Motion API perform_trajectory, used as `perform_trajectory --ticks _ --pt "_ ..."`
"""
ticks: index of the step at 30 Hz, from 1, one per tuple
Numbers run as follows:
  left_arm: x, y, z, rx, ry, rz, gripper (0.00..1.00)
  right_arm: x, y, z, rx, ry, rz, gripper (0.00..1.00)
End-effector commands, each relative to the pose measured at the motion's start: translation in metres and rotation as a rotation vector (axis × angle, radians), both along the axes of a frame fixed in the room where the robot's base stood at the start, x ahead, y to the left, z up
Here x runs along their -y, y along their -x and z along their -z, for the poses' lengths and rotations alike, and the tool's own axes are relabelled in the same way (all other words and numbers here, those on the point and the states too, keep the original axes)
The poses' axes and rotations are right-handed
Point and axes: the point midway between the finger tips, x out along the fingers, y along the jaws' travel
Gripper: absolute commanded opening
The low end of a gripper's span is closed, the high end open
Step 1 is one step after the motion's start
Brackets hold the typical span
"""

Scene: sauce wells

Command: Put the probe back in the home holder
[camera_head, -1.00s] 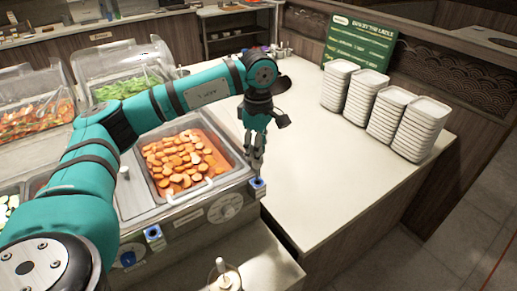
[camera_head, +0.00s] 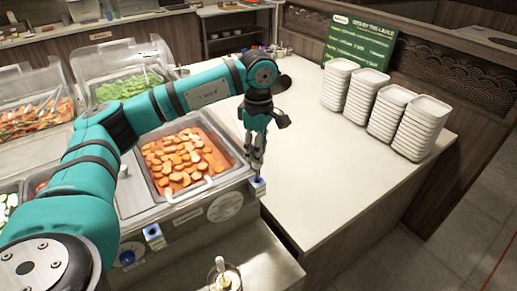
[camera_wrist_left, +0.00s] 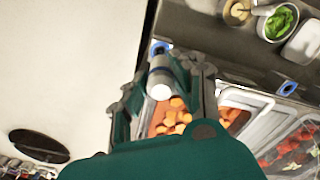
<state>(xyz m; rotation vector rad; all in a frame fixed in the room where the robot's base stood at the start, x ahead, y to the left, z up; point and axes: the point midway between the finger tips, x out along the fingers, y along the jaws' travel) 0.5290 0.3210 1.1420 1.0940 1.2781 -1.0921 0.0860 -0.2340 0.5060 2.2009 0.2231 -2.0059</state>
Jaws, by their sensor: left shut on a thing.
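My left gripper (camera_head: 257,170) points down at the front right corner of the food counter, just above a small holder with a blue top (camera_head: 257,188). In the left wrist view, my left gripper (camera_wrist_left: 162,92) is shut on the probe, a white-ended cylinder with a dark band (camera_wrist_left: 160,82). The probe's far end lines up with the blue holder (camera_wrist_left: 160,46); I cannot tell whether it is inside. A second blue-topped holder (camera_head: 153,235) sits on the counter front further left and looks empty. I cannot tell which is the home holder. My right gripper is not in view.
A pan of orange slices (camera_head: 190,160) lies beside my left gripper. Glass-covered salad pans (camera_head: 125,75) stand behind. Stacked white plates (camera_head: 385,110) and a green sign (camera_head: 358,42) stand on the right counter, whose near part is bare. A small pot (camera_head: 224,278) sits lower front.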

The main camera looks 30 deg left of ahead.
Motion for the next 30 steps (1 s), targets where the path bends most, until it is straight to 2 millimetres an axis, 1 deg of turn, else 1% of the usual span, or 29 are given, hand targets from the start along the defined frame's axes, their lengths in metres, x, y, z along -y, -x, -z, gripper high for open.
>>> perform_trajectory --ticks 24,30 --pt "0.000 0.000 0.021 0.001 0.000 0.000 0.00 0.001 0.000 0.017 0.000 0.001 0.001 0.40" --pt "0.000 0.000 0.023 0.001 0.000 0.000 0.00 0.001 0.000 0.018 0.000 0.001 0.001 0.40"
